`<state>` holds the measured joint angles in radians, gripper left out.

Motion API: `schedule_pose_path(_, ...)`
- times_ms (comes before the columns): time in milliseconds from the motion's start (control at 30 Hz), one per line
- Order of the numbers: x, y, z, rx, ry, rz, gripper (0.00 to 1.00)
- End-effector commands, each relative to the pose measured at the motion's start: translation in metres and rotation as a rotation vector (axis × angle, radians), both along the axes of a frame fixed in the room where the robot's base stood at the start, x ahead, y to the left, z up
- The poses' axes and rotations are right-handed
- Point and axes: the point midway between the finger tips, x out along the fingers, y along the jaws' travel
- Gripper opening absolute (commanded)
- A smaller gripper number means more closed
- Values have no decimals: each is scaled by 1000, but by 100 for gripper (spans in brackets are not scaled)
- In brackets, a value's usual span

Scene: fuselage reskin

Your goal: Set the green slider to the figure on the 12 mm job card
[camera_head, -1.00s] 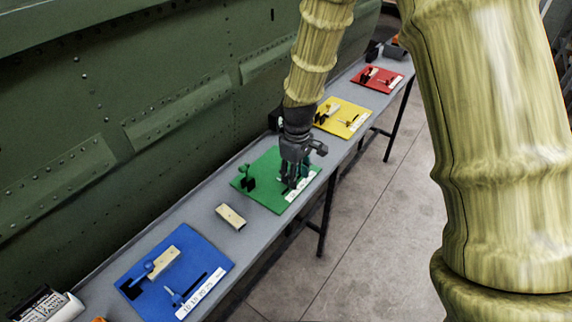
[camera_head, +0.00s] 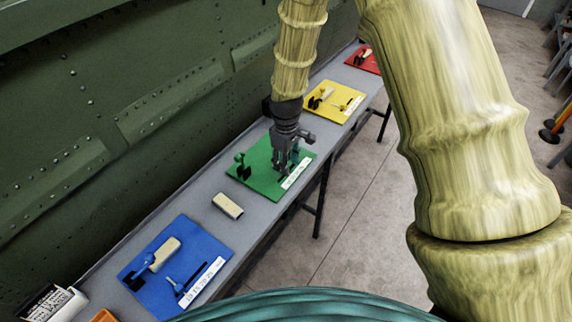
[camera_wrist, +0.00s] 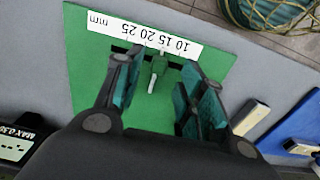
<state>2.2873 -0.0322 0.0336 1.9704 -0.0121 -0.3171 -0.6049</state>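The green board (camera_head: 259,184) lies on the long grey bench. In the wrist view it (camera_wrist: 88,80) carries a white mm scale (camera_wrist: 150,36) with figures 10, 15, 20, 25, upside down there. The green slider (camera_wrist: 158,66) stands in a dark slot beside the scale, roughly near the 15; its exact reading cannot be told. My gripper (camera_wrist: 160,78) is open, with one finger on each side of the slider and visible gaps. In the head view my gripper (camera_head: 286,166) is low over the board and hides the slider. I cannot make out a 12 mm job card.
A blue board (camera_head: 205,245), a yellow board (camera_head: 322,88) and a red board (camera_head: 358,62) share the bench. A loose beige block (camera_head: 227,205) lies between green and blue. A black-and-white labelled item (camera_head: 45,303) is at lower left. The green riveted fuselage wall (camera_head: 110,100) backs the bench.

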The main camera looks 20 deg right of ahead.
Motion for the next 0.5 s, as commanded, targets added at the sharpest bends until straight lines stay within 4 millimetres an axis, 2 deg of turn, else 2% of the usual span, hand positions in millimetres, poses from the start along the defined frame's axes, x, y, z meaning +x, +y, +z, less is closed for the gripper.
schedule_pose_path(200, 0, 0, -19, -1, 1, 0, 39)
schedule_pose_path(500, 0, 0, -30, -1, -1, 0, 39)
